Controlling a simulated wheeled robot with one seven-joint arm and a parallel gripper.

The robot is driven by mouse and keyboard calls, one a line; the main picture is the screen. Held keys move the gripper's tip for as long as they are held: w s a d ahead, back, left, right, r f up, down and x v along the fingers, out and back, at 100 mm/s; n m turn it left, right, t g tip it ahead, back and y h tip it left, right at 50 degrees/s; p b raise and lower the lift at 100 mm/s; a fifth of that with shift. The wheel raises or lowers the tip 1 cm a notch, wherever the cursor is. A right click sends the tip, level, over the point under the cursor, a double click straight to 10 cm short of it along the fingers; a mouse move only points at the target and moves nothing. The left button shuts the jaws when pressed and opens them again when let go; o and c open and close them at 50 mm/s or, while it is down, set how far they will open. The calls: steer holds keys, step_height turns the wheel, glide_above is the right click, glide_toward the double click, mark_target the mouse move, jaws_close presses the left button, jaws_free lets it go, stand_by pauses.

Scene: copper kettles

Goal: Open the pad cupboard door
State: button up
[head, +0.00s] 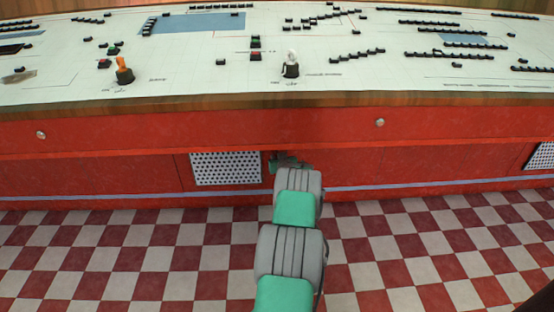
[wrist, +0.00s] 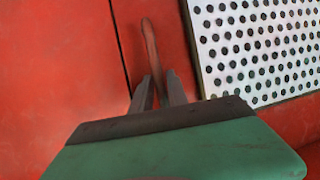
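A slim reddish-brown bar handle (wrist: 150,45) stands on a red cupboard front (wrist: 165,15) in the wrist view, between a dark seam and a perforated white panel. My gripper (wrist: 160,78) has its two dark fingers close together, one on each side of the handle's lower part, with the bar filling the narrow gap. In the head view my gripper (head: 287,162) is at the low red front just right of the perforated panel, and my arm hides much of that spot. The red front looks flush, with no open gap visible. No label shows which panel is the pad cupboard door.
A long control desk (head: 210,75) with black switches overhangs the red front. A perforated panel (head: 226,168) sits left of my gripper in the head view. The checkered floor (head: 130,250) is clear on both sides of my arm.

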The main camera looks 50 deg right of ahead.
jaws_close()
stand_by(1.0)
